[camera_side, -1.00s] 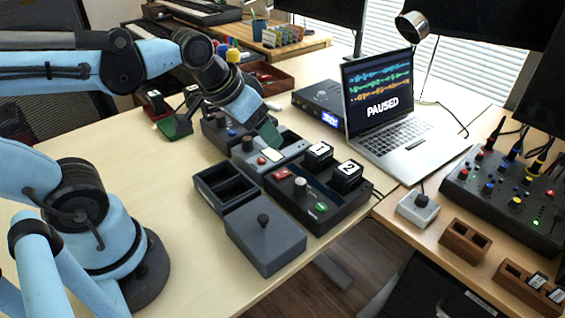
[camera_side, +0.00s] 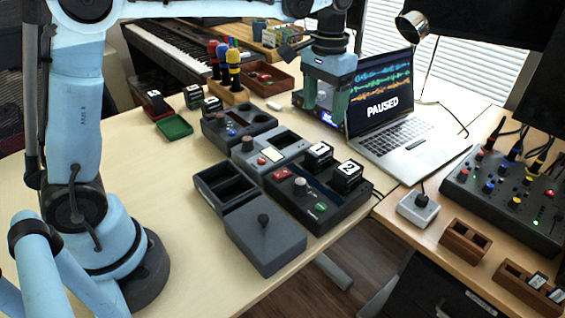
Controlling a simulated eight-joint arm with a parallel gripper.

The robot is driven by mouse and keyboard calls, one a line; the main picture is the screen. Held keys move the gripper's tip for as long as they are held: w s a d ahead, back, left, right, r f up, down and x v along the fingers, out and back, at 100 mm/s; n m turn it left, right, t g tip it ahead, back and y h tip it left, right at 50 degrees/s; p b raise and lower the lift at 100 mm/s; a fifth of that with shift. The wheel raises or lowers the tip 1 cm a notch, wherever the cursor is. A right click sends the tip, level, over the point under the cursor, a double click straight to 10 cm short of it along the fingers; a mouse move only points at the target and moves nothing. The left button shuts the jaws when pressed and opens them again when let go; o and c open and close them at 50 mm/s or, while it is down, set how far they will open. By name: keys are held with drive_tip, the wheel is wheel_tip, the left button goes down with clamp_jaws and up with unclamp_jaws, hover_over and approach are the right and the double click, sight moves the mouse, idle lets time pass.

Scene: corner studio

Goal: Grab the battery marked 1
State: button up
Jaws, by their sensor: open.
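The battery marked 1 (camera_side: 319,155) is a black block with a white label and a green band. It stands upright in the dark charger unit (camera_side: 322,222), at its back edge. The battery marked 2 (camera_side: 346,178) stands just right of it in the same unit. My gripper (camera_side: 325,108) points down with its two green fingers apart and nothing visible between them. In the picture it is above and behind the battery marked 1, in front of the laptop's left side, and does not touch the battery.
The laptop (camera_side: 398,135) stands close to the right of my gripper. A wooden screwdriver rack (camera_side: 229,95) stands behind.

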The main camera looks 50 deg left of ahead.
sight(320, 148)
wheel_tip(320, 148, down, 12)
drive_tip(key=shift+w+r, duration=0.1)
drive_tip(key=shift+r, duration=0.05)
idle(0.5)
drive_tip(key=c, duration=1.3)
drive_tip(key=shift+r, duration=0.1)
